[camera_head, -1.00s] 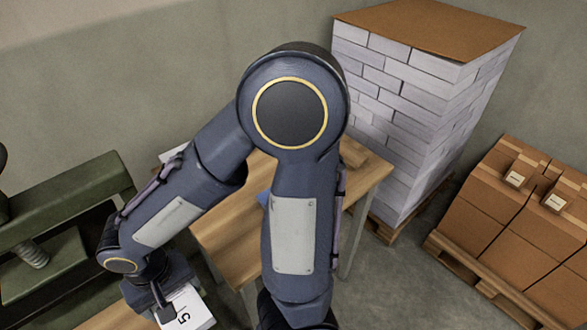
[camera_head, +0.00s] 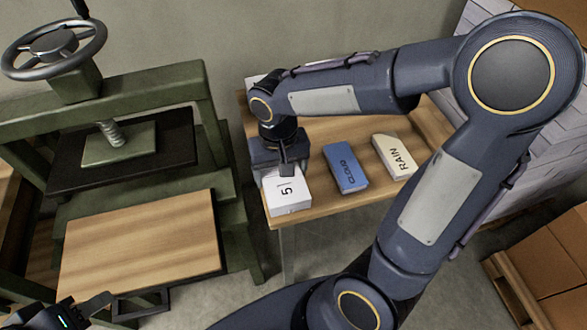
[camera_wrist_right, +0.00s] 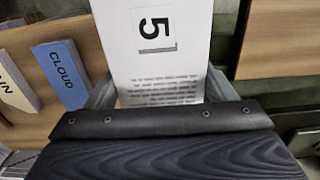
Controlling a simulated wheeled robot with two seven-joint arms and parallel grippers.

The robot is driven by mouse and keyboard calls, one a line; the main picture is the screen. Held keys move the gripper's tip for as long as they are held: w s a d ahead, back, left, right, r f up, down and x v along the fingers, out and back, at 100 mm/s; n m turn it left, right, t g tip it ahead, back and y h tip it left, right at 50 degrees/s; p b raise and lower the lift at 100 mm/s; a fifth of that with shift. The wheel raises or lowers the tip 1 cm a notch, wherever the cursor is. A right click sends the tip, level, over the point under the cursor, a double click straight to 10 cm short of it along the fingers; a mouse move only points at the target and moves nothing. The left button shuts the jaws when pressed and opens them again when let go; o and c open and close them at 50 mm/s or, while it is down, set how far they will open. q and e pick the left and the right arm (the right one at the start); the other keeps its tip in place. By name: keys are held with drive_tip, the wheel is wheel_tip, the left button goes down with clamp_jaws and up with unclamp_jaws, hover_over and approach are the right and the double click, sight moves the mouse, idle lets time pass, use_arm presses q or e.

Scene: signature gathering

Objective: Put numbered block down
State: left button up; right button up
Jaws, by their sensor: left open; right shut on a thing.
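The numbered block, white with a black 5 (camera_head: 288,196), is at the near left corner of the wooden table (camera_head: 330,205). My right gripper (camera_head: 284,168) is shut on it from behind. In the right wrist view the block (camera_wrist_right: 160,70) sits between the two fingers, its 5 and printed lines facing up. I cannot tell whether its underside touches the table. My left gripper (camera_head: 90,312) is open and empty at the bottom left, below the press; only part of it shows.
A blue block marked CLOUD (camera_head: 345,168) and a cream block marked RAIN (camera_head: 394,157) lie to the right on the table. A green press (camera_head: 150,82) with a wooden board (camera_head: 140,245) stands left. Cardboard boxes (camera_head: 545,260) are at the right.

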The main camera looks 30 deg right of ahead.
drive_tip(key=w+d+f, duration=0.1)
drive_tip(key=f, duration=0.1)
drive_tip(key=w+d+f, duration=0.1)
drive_tip(key=d+f, duration=0.1)
drive_tip(key=w+d+f, duration=0.1)
drive_tip(key=w+f, duration=0.1)
drive_tip(key=shift+d+f, duration=0.1)
drive_tip(key=shift+d, duration=0.1)
drive_tip(key=shift+w+f, duration=0.1)
drive_tip(key=shift+f, duration=1.6)
drive_tip(key=shift+f, duration=0.1)
drive_tip(key=o, duration=1.2)
wheel_tip(320, 180, up, 11)
drive_tip(key=shift+f+p, duration=0.1)
drive_tip(key=shift+p, duration=0.2)
drive_tip(key=shift+d+r, duration=0.1)
drive_tip(key=shift+r, duration=0.6)
drive_tip(key=s+a+r+t+y, duration=0.1)
drive_tip(key=s+t, duration=0.1)
drive_tip(key=s, duration=0.3)
drive_tip(key=s+a+r+t+y, duration=0.1)
drive_tip(key=s+r, duration=0.1)
drive_tip(key=s, duration=0.4)
drive_tip(key=s+a+r+n+t+y, duration=0.1)
drive_tip(key=s+t, duration=0.1)
drive_tip(key=s, duration=0.3)
drive_tip(key=shift+s+r+t+y, duration=0.2)
drive_tip(key=shift+t+y, duration=0.1)
drive_tip(key=shift+y, duration=0.1)
